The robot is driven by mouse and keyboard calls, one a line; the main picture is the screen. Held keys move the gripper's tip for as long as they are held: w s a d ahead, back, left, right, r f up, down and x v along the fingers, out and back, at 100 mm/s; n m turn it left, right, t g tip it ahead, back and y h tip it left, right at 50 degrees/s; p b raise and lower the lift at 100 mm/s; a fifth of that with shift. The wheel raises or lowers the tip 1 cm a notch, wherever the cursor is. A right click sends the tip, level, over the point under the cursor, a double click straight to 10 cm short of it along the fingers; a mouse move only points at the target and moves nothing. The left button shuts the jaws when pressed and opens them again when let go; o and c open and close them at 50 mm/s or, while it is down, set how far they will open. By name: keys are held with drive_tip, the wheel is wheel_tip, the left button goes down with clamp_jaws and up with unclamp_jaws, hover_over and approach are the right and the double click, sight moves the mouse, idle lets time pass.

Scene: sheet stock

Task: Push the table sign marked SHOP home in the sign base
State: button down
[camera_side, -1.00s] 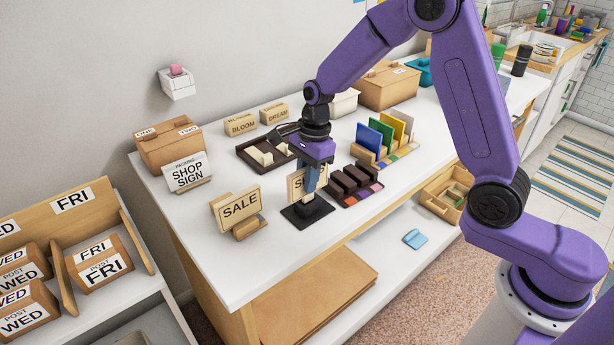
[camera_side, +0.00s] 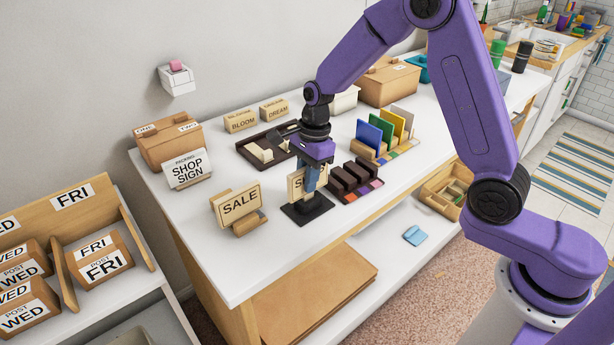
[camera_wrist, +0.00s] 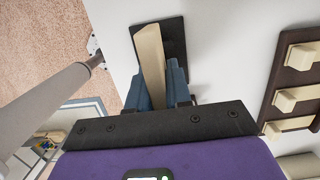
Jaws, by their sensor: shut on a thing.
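The table sign (camera_side: 295,187) is a cream upright plate. Only the first letter, S, shows clearly; my gripper covers the rest of its word. My gripper (camera_side: 311,178) points down, its blue fingers shut on the sign. The black sign base (camera_side: 317,211) lies flat on the table right under the sign. The sign's lower edge meets or nearly meets the base; I cannot tell how deep it sits. In the wrist view the sign (camera_wrist: 150,55) shows edge-on between my gripper's fingers (camera_wrist: 160,88), over the black base (camera_wrist: 174,30).
A SALE sign (camera_side: 239,207) stands in a wooden holder just left of the base. A dark tray with brown blocks (camera_side: 350,180) is close on the right. A dark tray with cream pieces (camera_side: 258,152) lies behind. A card reading SHOP SIGN (camera_side: 188,172) stands at left.

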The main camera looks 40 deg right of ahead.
drive_tip(key=shift+s+f, duration=0.1)
drive_tip(key=shift+f, duration=0.85)
idle(2.2)
drive_tip(key=shift+c, duration=2.4)
unclamp_jaws()
drive_tip(key=shift+r, duration=0.1)
drive_tip(key=shift+d+r, duration=0.2)
drive_tip(key=shift+r, duration=0.95)
drive_tip(key=shift+d+r, duration=0.15)
drive_tip(key=shift+r, duration=1.05)
drive_tip(key=shift+d+r, duration=0.2)
drive_tip(key=shift+r, duration=0.95)
